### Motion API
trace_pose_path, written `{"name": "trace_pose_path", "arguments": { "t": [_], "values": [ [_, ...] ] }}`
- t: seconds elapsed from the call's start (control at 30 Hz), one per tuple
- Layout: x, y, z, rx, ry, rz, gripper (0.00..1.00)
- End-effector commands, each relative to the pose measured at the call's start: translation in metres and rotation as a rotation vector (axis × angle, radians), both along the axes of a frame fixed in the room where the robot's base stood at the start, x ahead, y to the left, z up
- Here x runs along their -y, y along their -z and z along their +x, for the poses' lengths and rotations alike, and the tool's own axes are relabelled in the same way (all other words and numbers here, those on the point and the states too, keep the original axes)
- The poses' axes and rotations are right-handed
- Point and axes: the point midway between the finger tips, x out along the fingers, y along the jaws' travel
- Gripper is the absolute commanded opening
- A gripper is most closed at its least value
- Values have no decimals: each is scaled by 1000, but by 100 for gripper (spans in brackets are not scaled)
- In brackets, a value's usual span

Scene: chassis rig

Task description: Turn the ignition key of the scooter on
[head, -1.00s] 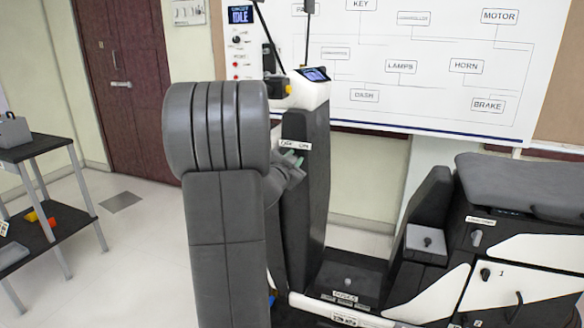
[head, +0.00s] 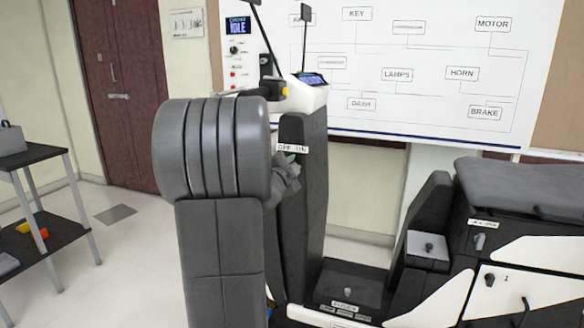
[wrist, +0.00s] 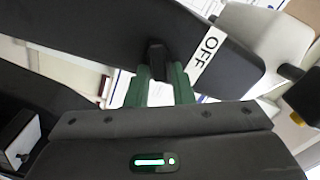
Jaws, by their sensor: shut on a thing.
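The scooter's dark front column (head: 308,215) stands in the middle of the head view, with a white OFF/ON label (head: 291,148) on it. My gripper (head: 291,160) is just below this label, partly hidden behind my thick grey arm. In the wrist view, the green fingers of my gripper (wrist: 160,75) are shut on the dark ignition key (wrist: 156,52) at the column's face. The OFF end of the label (wrist: 208,53) is right of the fingers. The ON end is not visible there. The key's turn angle cannot be told.
The scooter's seat (head: 525,185) and rear body are at the right, with a low footwell (head: 345,285) between. Its handlebar (head: 255,93) and mirrors rise above. A wall board shows a screen (head: 238,26) reading IDLE. A dark table (head: 45,150) stands at left; floor before the door is clear.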

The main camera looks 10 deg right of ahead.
Motion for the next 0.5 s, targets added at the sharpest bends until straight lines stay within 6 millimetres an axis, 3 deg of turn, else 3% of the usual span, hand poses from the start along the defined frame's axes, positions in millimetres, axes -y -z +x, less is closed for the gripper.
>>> {"name": "trace_pose_path", "arguments": {
  "t": [0.3,0.33,0.37,0.5],
  "values": [
    [0,1,0,-1,0,2,0],
    [0,1,0,-1,0,2,27],
    [0,1,0,-1,0,2,33],
    [0,1,0,-1,0,1,35]
  ]
}}
